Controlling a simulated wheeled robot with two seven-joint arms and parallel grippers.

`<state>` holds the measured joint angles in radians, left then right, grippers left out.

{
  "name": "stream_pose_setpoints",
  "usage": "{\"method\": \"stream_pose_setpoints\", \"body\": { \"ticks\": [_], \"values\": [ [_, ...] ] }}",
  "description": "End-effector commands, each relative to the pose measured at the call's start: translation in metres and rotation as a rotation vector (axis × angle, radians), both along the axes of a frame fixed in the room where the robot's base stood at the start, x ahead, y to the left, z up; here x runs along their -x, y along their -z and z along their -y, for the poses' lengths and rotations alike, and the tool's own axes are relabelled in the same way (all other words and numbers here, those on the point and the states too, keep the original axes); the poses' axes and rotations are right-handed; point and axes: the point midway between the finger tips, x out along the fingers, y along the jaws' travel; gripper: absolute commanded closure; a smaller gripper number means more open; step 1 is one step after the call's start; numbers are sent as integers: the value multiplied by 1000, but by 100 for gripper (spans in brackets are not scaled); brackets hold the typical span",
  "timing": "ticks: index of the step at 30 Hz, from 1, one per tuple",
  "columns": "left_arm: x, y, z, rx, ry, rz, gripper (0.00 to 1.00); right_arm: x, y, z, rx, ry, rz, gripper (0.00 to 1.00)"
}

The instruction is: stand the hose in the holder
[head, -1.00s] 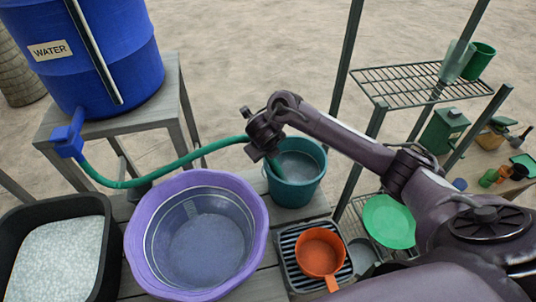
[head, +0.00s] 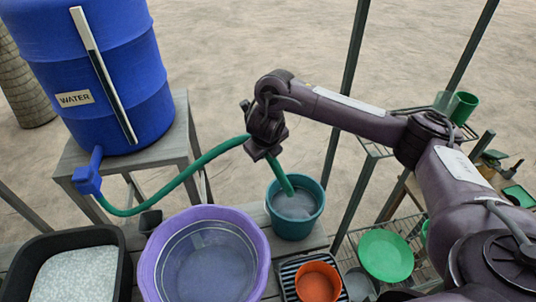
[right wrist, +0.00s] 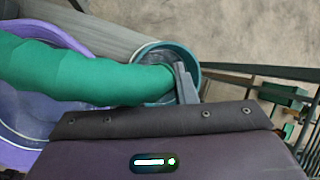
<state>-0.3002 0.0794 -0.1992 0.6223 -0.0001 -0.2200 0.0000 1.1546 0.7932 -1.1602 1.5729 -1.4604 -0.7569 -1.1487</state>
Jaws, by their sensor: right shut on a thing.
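The green hose (head: 178,186) runs from the blue tap (head: 88,178) of the water barrel in a sagging curve up to my right gripper (head: 267,149). The gripper is shut on the hose near its free end. That end slants down over the teal bucket (head: 294,229); I cannot tell whether it is inside the rim. In the right wrist view the hose (right wrist: 85,74) crosses from the left to a grey finger. A small dark cup (head: 150,222), possibly the holder, stands on the bench below the hose, apart from it. My left gripper is not in view.
The blue barrel (head: 110,75) stands on a grey stand at left. A purple basin (head: 149,265), a black tub of white grains (head: 120,268) and an orange pan (head: 318,282) crowd the bench. A wire rack with a green plate (head: 385,255) is at right.

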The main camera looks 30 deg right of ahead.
Motion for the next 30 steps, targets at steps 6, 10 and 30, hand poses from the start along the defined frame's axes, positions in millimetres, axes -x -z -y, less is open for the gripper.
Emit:
{"method": "stream_pose_setpoints", "body": {
  "ticks": [6,10,30],
  "values": [
    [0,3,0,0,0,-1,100,0,-12,2,3,3,2,93],
    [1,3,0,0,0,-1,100,0,-16,2,3,6,1,93],
    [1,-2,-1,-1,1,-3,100,-8,-90,-23,3,7,2,93]
  ]
}}
